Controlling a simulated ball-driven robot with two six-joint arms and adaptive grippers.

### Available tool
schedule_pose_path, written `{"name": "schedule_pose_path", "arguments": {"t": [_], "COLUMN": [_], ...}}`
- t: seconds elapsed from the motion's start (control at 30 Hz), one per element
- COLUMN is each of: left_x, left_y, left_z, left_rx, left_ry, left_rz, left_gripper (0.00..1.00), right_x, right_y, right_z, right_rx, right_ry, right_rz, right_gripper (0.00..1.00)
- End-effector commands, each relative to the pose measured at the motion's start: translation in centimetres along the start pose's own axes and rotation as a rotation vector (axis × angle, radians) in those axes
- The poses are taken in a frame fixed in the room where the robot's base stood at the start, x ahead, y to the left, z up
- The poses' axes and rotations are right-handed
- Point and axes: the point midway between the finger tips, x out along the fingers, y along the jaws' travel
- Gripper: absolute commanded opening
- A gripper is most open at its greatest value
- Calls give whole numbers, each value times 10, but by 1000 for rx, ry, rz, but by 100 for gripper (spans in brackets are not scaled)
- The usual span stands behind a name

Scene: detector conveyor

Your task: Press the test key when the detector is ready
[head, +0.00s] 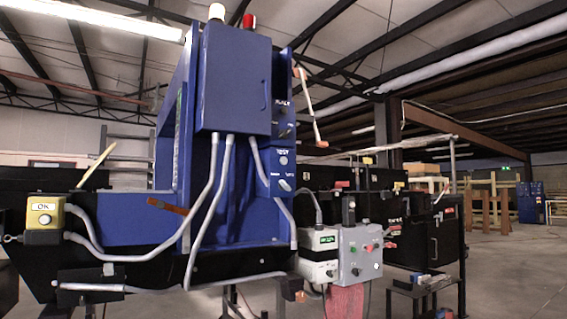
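The detector is a large blue machine with a blue cabinet (234,80) in the middle of the head view. A narrow panel on the cabinet's right side carries a label that reads TEST, with a pale round key (284,160) under it. A pale selector knob (284,185) sits lower on the same panel, with small unreadable labels. A white lamp (216,12) and a red lamp (249,20) stand on top of the cabinet; I cannot tell whether either is lit. Neither of my grippers is in view.
A yellow box (44,213) marked OK is at the left. A white box with a green display (325,239) and a grey button box (360,255) hang at the lower right. Grey conduits run down the front. Black machinery stands behind; the floor at far right is open.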

Motion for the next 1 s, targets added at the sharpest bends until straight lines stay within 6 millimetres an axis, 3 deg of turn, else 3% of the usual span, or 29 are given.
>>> {"name": "schedule_pose_path", "arguments": {"t": [0.13,1.0], "left_x": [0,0], "left_y": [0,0], "left_z": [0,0], "left_rx": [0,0], "left_ry": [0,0], "left_rz": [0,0], "left_gripper": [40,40], "right_x": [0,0], "right_y": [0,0], "right_z": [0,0], "right_rx": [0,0], "right_ry": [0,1], "right_rz": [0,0], "right_gripper": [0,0]}}
